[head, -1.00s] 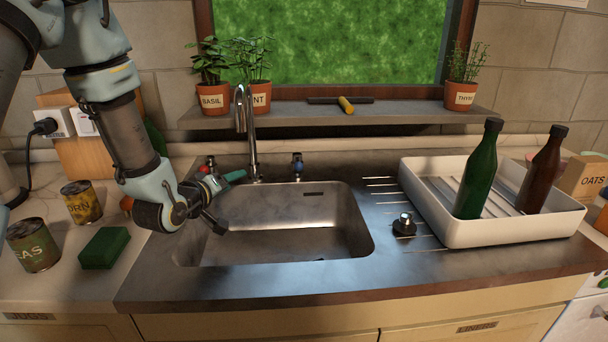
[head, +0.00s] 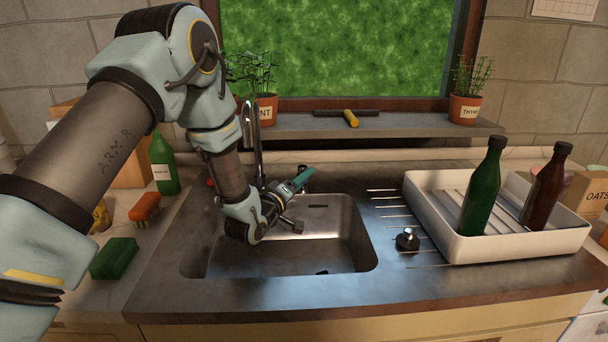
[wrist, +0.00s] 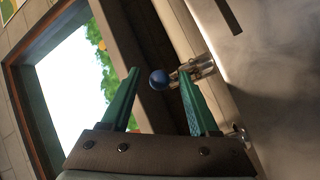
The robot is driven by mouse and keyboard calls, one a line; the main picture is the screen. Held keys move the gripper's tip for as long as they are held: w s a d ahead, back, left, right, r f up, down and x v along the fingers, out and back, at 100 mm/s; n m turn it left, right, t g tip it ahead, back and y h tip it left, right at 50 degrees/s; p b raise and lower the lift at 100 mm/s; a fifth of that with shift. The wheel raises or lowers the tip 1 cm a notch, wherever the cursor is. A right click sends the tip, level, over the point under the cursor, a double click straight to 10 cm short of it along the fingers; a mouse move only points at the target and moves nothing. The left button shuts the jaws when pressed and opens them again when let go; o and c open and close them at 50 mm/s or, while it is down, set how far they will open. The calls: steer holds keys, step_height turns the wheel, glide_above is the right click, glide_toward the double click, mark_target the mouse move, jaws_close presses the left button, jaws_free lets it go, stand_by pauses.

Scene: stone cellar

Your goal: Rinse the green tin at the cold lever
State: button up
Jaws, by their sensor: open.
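My gripper (head: 306,176) is open, its green fingers reaching over the back of the sink toward the blue-knobbed lever. In the wrist view that blue knob (wrist: 159,79) and its metal stem show just ahead of and between the tips of my open gripper (wrist: 158,73); I cannot tell whether either finger touches it. In the head view the lever is hidden by the fingers. The green tin is not visible now; my arm covers its earlier place at the left of the counter. The sink (head: 340,225) shows no tin in its visible part.
A tall tap (head: 259,145) stands behind the sink, close to my wrist. A green sponge (head: 114,258), orange brush (head: 145,207) and green bottle (head: 163,165) are on the left counter. A black-knobbed fitting (head: 407,239) and a white rack (head: 510,247) with two bottles are at right.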

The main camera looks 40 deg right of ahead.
steer(key=shift+w+d, duration=0.15)
steer(key=shift+d, duration=0.4)
jaws_close()
stand_by(1.1)
